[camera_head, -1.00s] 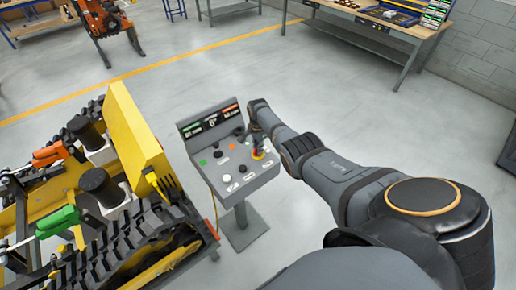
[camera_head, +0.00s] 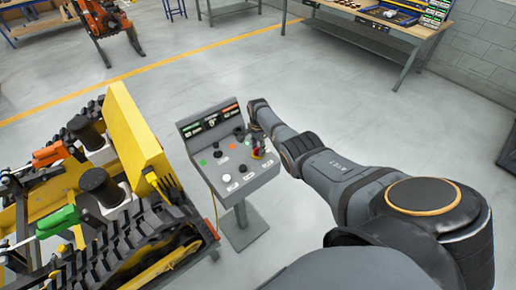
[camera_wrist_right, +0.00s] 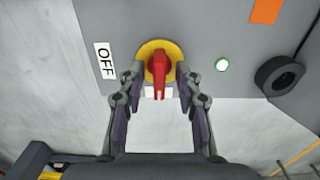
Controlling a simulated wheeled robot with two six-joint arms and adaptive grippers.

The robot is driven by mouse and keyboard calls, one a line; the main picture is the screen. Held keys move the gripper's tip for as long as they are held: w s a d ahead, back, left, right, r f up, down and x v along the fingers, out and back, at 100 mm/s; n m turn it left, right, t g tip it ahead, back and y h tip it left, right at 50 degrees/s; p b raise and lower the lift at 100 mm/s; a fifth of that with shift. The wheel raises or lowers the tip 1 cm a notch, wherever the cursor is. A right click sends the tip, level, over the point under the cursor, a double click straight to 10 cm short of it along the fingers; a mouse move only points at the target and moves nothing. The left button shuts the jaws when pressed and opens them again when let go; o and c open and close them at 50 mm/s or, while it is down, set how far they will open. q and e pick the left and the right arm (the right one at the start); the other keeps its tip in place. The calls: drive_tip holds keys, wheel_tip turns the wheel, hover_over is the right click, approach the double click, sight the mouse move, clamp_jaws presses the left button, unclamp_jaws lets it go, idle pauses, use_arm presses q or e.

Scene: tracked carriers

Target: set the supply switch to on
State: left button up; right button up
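The supply switch is a red lever (camera_wrist_right: 159,70) on a round yellow plate (camera_wrist_right: 148,49), seen in the right wrist view. The lever points toward the bottom of that picture. An OFF label (camera_wrist_right: 105,61) lies left of it, and a white patch below is partly hidden. My right gripper (camera_wrist_right: 160,74) has one finger on each side of the lever, with gaps visible beside it. In the head view the switch (camera_head: 258,154) sits at the right of the grey control console (camera_head: 246,187), with my right gripper (camera_head: 255,141) over it. My left gripper is not in view.
A yellow tracked carrier (camera_head: 140,135) stands close left of the console. A workbench (camera_head: 390,30) stands at the back right. Open floor lies behind the console.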

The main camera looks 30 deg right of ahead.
wheel_tip(320, 180, up, 12)
idle(0.6)
